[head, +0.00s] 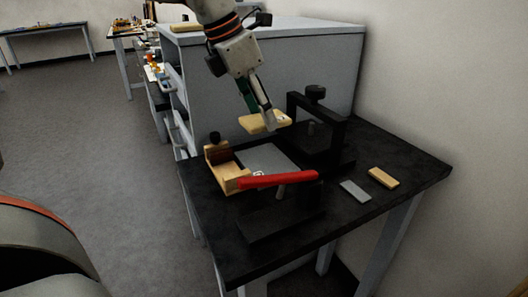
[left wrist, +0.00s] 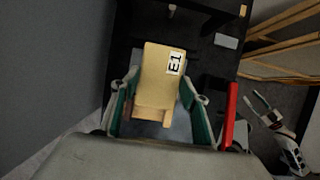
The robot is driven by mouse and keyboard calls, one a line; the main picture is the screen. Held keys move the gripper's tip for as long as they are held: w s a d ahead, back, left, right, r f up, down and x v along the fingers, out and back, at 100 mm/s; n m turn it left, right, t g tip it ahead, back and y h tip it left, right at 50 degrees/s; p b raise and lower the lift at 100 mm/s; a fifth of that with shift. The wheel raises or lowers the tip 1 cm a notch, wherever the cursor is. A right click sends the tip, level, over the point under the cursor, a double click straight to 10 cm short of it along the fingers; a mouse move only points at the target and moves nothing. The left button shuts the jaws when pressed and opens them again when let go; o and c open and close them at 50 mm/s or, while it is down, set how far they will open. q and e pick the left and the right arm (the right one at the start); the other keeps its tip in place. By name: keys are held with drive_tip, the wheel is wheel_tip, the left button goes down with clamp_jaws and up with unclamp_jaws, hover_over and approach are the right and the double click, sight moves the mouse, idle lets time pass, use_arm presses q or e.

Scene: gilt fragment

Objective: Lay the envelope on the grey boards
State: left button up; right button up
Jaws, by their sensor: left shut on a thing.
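The envelope (head: 256,123) is a pale yellow, flat slab with a white label marked E1. My left gripper (head: 269,122) is shut on it and holds it in the air above the black table. In the left wrist view the envelope (left wrist: 153,75) sits between the green-lined fingers (left wrist: 154,110), label up. The grey boards (head: 262,158) lie flat below it on the table, partly covered by a red bar; only a sliver of them shows in the left wrist view. A pale jointed shape at that view's right edge looks like my right gripper (left wrist: 272,116); its jaw state is unclear.
A wooden block with a dark knob (head: 222,165) stands left of the boards. The red bar (head: 278,180) crosses their front. A black frame with a knob (head: 318,115) stands behind right. A grey block (head: 355,191) and a tan block (head: 383,178) lie right. A grey cabinet (head: 270,75) stands behind.

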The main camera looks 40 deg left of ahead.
use_arm(q)
hover_over(266, 160)
drive_tip(key=s, duration=0.2)
drive_tip(key=f, duration=0.5)
drive_tip(key=shift+w+a+f+b, duration=0.15)
drive_tip(key=shift+w+f+b, duration=0.1)
drive_tip(key=shift+f+b, duration=0.05)
wheel_tip(266, 160, down, 3)
drive_tip(key=shift+f+b, duration=0.2)
drive_tip(key=shift+b, duration=0.1)
drive_tip(key=shift+f, duration=0.35)
drive_tip(key=shift+r, duration=0.1)
drive_tip(key=o, duration=0.9)
drive_tip(key=shift+f, duration=0.2)
use_arm(e)
drive_tip(key=shift+w+a+r+y, duration=0.15)
drive_tip(key=shift+w+a+r, duration=0.15)
drive_tip(key=shift+a+r, duration=0.15)
drive_tip(key=shift+w+a+r+y, duration=0.15)
drive_tip(key=shift+w+a+r, duration=0.15)
drive_tip(key=shift+a, duration=0.2)
drive_tip(key=shift+s, duration=0.15)
use_arm(q)
drive_tip(key=shift+r, duration=0.15)
use_arm(e)
drive_tip(key=shift+r, duration=0.1)
